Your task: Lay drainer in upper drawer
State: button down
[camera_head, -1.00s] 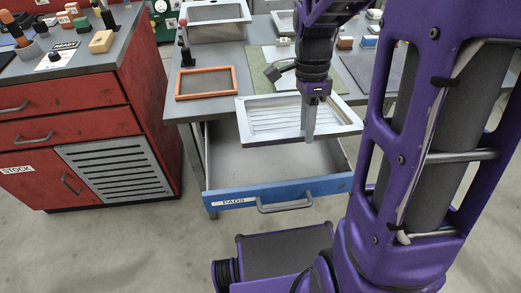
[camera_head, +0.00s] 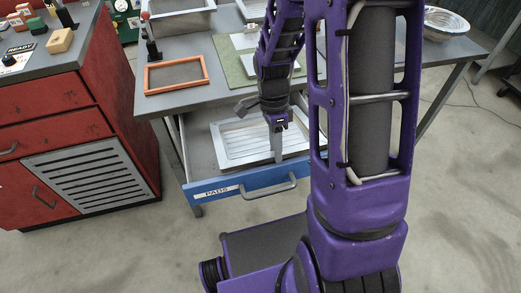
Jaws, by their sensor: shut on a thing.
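The drainer (camera_head: 242,141) is a white, ribbed rectangular tray with a raised rim. It lies within the outline of the open upper drawer (camera_head: 200,150), which has a blue front labelled PADS. I cannot tell whether its underside touches the drawer floor. My gripper (camera_head: 278,154) points down at the drainer's right part and is shut on its rim. The finger hides a little of the drainer's right side.
The grey table (camera_head: 170,105) above the drawer holds an orange-framed screen (camera_head: 176,73), a green mat (camera_head: 236,72) and a sink basin (camera_head: 181,20). A red cabinet (camera_head: 85,120) stands at the left. A bowl (camera_head: 446,22) sits at the far right.

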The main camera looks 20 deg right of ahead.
aim_at(261, 149)
jog(key=shift+f, duration=0.2)
jog(key=w+a, duration=0.2)
jog(key=a, duration=0.1)
jog(key=shift+w+a+f+b, duration=0.1)
jog(key=shift+a+f+b, duration=0.15)
jog(key=shift+f+b, duration=0.1)
jog(key=shift+f, duration=0.2)
jog(key=shift+f, duration=0.1)
jog(key=c, duration=0.9)
grip_release()
